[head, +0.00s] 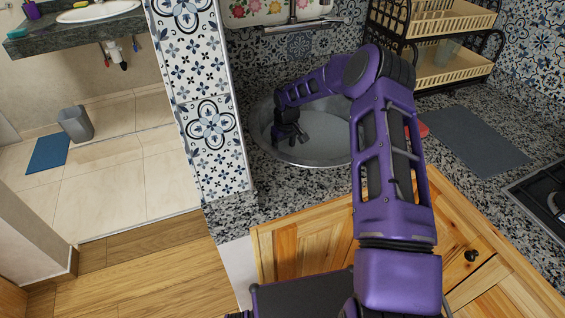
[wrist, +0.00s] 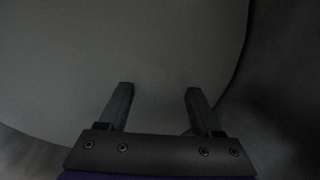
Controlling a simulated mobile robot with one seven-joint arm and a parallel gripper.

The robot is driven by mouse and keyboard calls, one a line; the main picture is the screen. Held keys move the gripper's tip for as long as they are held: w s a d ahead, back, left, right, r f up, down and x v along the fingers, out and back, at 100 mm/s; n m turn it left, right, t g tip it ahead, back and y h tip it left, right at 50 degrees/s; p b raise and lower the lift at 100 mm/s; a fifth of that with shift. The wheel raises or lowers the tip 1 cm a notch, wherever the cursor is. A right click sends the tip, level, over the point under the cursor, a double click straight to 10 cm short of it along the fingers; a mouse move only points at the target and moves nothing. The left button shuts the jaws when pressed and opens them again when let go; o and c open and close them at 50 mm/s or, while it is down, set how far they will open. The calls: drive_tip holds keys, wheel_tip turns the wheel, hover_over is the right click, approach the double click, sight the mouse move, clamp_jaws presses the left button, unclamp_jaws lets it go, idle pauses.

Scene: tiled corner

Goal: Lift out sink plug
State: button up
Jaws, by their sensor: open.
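The round metal sink (head: 326,150) is set in the speckled granite counter. My gripper (head: 292,140) reaches down into its left part. In the wrist view my gripper (wrist: 158,92) has its two fingers spread apart with nothing between them. Below the fingers is a dark, plain grey surface, with a curved edge at the right. I cannot make out the sink plug in either view; the sink's floor is partly hidden by my arm in the head view, and the wrist view is very dim.
A tiled wall edge (head: 200,90) stands close to the left of the sink. A dish rack (head: 440,65) is behind at the right. A grey mat (head: 472,140) and a stove (head: 545,195) lie on the counter at the right. A red object (head: 423,130) is beside my arm.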

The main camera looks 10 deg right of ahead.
clamp_jaws()
idle(0.3)
idle(1.1)
